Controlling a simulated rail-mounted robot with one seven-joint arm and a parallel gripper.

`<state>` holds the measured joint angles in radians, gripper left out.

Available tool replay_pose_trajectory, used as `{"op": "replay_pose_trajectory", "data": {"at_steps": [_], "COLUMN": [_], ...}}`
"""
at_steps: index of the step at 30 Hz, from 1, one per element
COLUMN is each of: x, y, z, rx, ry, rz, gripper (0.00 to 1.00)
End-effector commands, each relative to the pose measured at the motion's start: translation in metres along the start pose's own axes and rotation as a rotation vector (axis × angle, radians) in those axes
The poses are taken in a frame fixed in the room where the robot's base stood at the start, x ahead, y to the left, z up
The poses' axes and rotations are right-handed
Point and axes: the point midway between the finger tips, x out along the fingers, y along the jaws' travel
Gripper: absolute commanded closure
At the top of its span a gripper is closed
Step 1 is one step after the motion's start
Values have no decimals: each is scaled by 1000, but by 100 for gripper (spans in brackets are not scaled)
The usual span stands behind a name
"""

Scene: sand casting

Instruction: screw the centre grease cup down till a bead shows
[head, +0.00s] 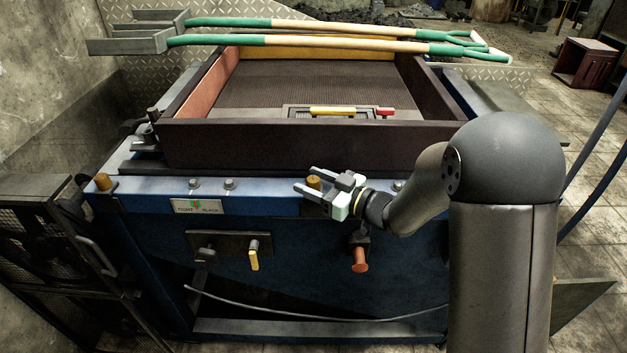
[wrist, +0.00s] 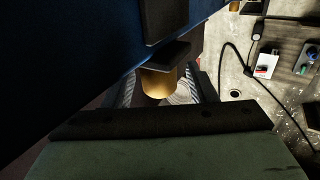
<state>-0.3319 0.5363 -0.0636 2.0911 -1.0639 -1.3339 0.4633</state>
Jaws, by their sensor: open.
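The centre grease cup (head: 314,183) is a small brass-coloured cylinder at the front edge of the blue machine. My gripper (head: 305,178) is at it, jaws open, one finger on the far side and one on the near side. In the wrist view the cup (wrist: 159,82) shows between the two fingers, under a dark block. A pale gap shows beside it, so the fingers are not closed on it. My gripper partly hides the cup in the head view. Another brass cup (head: 103,182) stands at the machine's left front corner. I cannot make out any grease.
Bolts (head: 230,184) and a labelled plate (head: 197,206) lie along the front edge to the left. A yellow lever (head: 254,255) and an orange handle (head: 360,260) stick out below. A dark frame (head: 300,146) rises behind, with shovels (head: 300,42) across its back.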

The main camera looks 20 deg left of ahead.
Motion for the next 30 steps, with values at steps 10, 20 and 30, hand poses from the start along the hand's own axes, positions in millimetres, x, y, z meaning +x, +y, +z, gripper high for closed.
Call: {"op": "replay_pose_trajectory", "data": {"at_steps": [10,20,30], "x": [1,1,1], "y": [0,0,-1], "z": [0,0,4], "rx": [0,0,-1], "ry": [1,1,2], "rz": [1,9,153], "gripper": [68,93,93]}}
